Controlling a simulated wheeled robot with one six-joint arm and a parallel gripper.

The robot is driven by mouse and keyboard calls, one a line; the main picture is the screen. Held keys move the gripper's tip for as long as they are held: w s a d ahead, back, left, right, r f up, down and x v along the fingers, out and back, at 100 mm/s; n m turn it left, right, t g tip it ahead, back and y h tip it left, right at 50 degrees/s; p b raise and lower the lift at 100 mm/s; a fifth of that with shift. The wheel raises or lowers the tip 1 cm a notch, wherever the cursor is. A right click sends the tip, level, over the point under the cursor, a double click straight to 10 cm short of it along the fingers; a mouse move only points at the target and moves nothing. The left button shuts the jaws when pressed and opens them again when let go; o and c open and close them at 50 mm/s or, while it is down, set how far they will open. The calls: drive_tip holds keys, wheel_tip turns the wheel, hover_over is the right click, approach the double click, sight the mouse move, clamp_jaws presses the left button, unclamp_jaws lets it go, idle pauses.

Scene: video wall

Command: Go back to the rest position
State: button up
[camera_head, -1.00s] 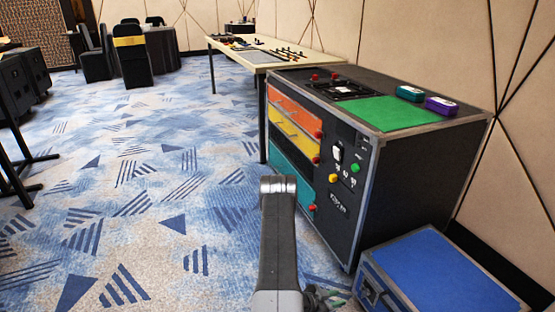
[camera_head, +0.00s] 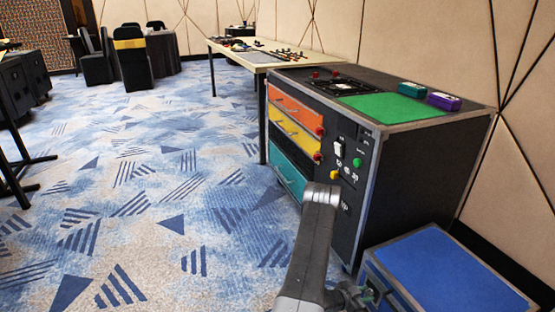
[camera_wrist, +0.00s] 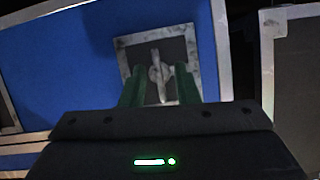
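My gripper (camera_wrist: 158,78) shows in the wrist view as two green fingers that stand apart. Behind the gap between them is the grey latch (camera_wrist: 158,72) on a dark plate of the blue case (camera_wrist: 75,60). I see nothing clearly held, and I cannot tell whether the fingers touch the latch. In the head view my arm reaches up at the lower middle, and my gripper itself is mostly hidden low beside the blue case (camera_head: 440,270).
The black cabinet (camera_head: 420,175) with orange, yellow and teal drawers stands right of my arm, close to it. A long table (camera_head: 285,55) stands behind it. Patterned wall panels (camera_head: 425,45) close the right side. The carpet (camera_head: 150,190) on the left is widely clear.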

drive_tip(key=m, duration=0.1)
drive_tip(key=m+t, duration=0.1)
drive_tip(key=shift+s+m+t+y, duration=0.2)
drive_tip(key=shift+m+t+y, duration=0.1)
drive_tip(key=shift+f+m+t, duration=0.1)
drive_tip(key=shift+m+t, duration=0.7)
drive_tip(key=shift+m, duration=0.4)
